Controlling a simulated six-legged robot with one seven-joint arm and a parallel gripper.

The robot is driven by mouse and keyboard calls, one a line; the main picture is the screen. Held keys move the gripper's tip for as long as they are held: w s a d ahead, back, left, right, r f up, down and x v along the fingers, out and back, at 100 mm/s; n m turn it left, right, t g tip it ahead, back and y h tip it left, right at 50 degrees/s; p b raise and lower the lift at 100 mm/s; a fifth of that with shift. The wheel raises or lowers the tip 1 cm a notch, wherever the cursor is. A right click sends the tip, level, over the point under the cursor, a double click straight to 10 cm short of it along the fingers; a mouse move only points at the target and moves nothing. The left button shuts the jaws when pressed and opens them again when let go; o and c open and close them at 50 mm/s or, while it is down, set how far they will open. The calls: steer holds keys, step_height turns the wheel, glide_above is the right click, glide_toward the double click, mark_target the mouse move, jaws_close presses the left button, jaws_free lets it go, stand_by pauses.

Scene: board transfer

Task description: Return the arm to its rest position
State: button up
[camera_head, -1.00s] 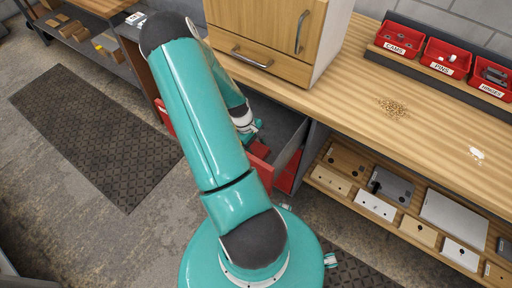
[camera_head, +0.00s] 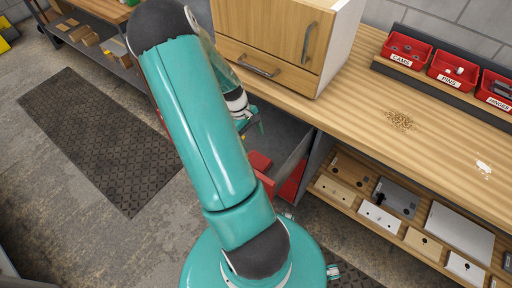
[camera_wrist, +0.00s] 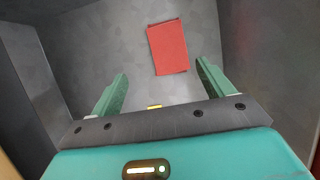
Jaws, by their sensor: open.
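My gripper (camera_wrist: 161,72) is open in the wrist view, its two green fingers spread wide with nothing between them. A flat red board (camera_wrist: 168,48) lies beyond the fingertips on the grey floor of an open drawer (camera_wrist: 105,45). In the head view my gripper (camera_head: 246,122) hangs over the drawer, partly hidden behind my teal arm. My arm is bent and reaches toward the drawer under the wooden bench.
A wooden cabinet (camera_head: 262,42) stands on the bench (camera_head: 365,100) just above the drawer. Red bins (camera_head: 405,50) line the bench's back. A lower shelf (camera_head: 335,188) holds several plates and boards. A dark floor mat (camera_head: 95,140) lies at left.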

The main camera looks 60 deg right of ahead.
steer(key=shift+v, duration=0.9)
